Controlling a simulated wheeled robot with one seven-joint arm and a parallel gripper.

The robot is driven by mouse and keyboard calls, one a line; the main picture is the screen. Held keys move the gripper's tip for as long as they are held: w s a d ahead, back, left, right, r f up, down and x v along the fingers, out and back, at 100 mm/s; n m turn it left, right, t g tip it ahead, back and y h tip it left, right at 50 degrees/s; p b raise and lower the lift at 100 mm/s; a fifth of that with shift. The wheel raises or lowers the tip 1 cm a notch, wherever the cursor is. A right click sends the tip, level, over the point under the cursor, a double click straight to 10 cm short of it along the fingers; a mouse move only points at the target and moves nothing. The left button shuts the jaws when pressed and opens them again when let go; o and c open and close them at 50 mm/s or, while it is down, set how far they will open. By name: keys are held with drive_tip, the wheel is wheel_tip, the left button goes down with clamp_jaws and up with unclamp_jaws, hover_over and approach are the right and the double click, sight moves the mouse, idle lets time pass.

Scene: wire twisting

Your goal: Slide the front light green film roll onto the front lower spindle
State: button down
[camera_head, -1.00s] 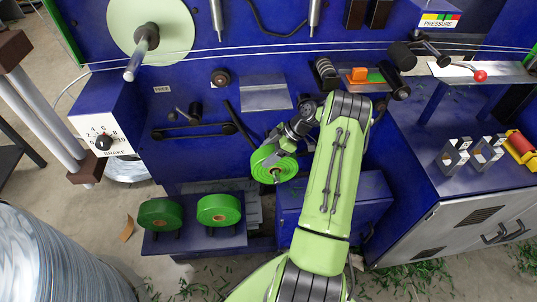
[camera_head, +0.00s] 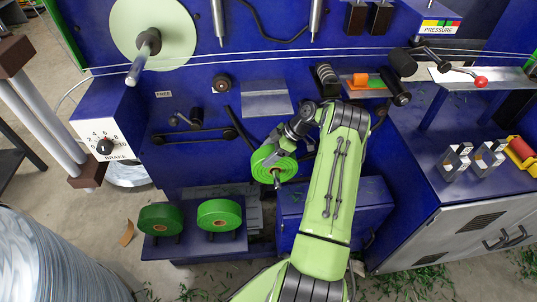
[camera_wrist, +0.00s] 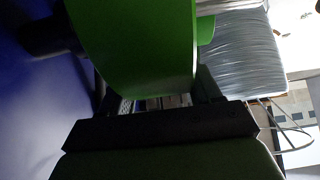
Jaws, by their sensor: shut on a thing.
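The light green film roll (camera_head: 268,166) is at the blue machine's front, its round face toward the head camera. A grey spindle (camera_head: 277,181) pokes out through its centre, so the roll is around the spindle. My gripper (camera_head: 291,139) is shut on the roll's upper right rim. In the wrist view the roll (camera_wrist: 140,45) fills the upper middle between my fingers. A paler green piece (camera_wrist: 205,30) shows at its right; I cannot tell what it is. The roll's back is hidden.
A large pale disc (camera_head: 125,30) is on the upper spindle (camera_head: 140,62). A blue box (camera_head: 335,205) stands below my arm.

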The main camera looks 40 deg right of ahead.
drive_tip(key=shift+w+d+r, duration=0.1)
drive_tip(key=shift+w+d, duration=0.3)
drive_tip(key=shift+w, duration=0.25)
drive_tip(key=shift+w+d, duration=0.4)
drive_tip(key=shift+w, duration=0.2)
drive_tip(key=shift+c, duration=0.7)
unclamp_jaws()
